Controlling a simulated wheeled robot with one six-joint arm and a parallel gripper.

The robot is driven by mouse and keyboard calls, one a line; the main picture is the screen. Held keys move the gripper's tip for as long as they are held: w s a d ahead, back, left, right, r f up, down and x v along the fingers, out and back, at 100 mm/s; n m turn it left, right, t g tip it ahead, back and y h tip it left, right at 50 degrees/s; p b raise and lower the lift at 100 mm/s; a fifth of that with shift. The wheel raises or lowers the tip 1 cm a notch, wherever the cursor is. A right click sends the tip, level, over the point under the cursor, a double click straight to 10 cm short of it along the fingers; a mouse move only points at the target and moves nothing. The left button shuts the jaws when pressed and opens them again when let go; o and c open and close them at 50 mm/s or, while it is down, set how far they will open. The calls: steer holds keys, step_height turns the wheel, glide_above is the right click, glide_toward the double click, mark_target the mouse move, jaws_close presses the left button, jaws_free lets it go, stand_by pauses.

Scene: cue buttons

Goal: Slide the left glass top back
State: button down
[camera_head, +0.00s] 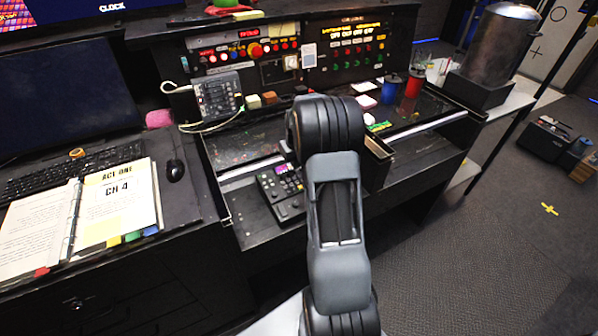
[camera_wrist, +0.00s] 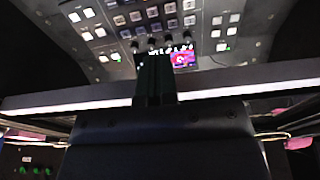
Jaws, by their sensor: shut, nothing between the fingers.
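The left glass top (camera_head: 238,147) lies over the desk well left of my arm in the head view. Its pale front edge strip (camera_head: 240,171) runs just behind a black button console (camera_head: 284,190) with a small lit screen. In the wrist view, a pale bar (camera_wrist: 250,82), seemingly this edge, crosses the middle, with the lit console (camera_wrist: 180,25) above it. My gripper (camera_wrist: 154,62) shows there as dark fingers, shut and empty, overlapping the bar; I cannot tell whether they touch it. In the head view my arm hides the gripper and part of the glass.
The right glass top (camera_head: 420,110) holds a red cup (camera_head: 413,87) and a blue cup (camera_head: 390,90). A dark open box (camera_head: 377,163) sits right of my arm. An open binder (camera_head: 110,205) lies at left.

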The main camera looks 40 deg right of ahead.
steer(key=shift+w, duration=0.1)
steer(key=shift+w+d+p, duration=0.2)
steer(key=shift+w+p, duration=0.2)
steer(key=shift+w, duration=1.05)
steer(key=shift+w+d+p, duration=0.2)
steer(key=shift+w+p, duration=0.2)
steer(key=shift+w, duration=1.1)
steer(key=shift+w+d+p, duration=0.2)
steer(key=shift+w+p, duration=0.2)
steer(key=shift+w, duration=1.15)
